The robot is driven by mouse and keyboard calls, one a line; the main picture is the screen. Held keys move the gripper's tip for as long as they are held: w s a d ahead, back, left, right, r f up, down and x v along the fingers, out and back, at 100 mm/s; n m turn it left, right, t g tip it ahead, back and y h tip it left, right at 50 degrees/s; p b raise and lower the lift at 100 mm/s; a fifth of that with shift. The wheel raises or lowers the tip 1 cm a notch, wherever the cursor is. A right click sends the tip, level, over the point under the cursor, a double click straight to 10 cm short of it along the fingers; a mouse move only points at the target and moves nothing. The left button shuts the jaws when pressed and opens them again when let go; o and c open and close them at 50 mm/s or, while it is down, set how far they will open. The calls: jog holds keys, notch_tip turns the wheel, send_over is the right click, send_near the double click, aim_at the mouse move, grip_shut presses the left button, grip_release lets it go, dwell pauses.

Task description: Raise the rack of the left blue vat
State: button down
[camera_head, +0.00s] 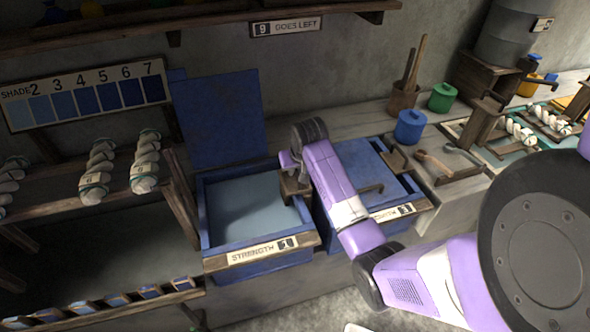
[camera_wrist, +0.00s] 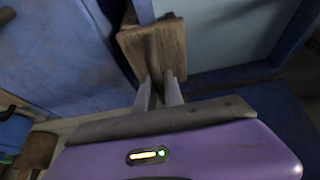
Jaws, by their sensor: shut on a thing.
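The left blue vat (camera_head: 205,225) stands open in the head view, with its blue lid (camera_head: 220,120) upright behind it. Pale blue liquid shows inside. A wooden block (camera_head: 291,187), seemingly part of the rack, is at the vat's right side. In the wrist view the wooden block (camera_wrist: 155,45) sits beside the vat's pale liquid (camera_wrist: 235,35). My gripper (camera_wrist: 160,85) has its two grey fingers shut on the block's narrow lower part. In the head view my gripper is mostly hidden by my wrist. The rest of the rack cannot be made out.
A second blue vat (camera_head: 375,170) with its lid down stands close on the right, partly behind my arm. A blue jar (camera_head: 410,127) and a green jar (camera_head: 442,98) stand behind it. Shelves with skeins (camera_head: 97,172) are at the left.

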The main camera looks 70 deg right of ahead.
jog(key=shift+r+p, duration=4.85)
jog(key=shift+r, duration=0.35)
jog(key=shift+w+r+p, duration=0.1)
jog(key=shift+r+p, duration=0.45)
jog(key=shift+r, duration=2)
jog(key=shift+c, duration=1)
grip_release()
jog(key=shift+f, duration=0.1)
notch_tip(320, 180, up, 7)
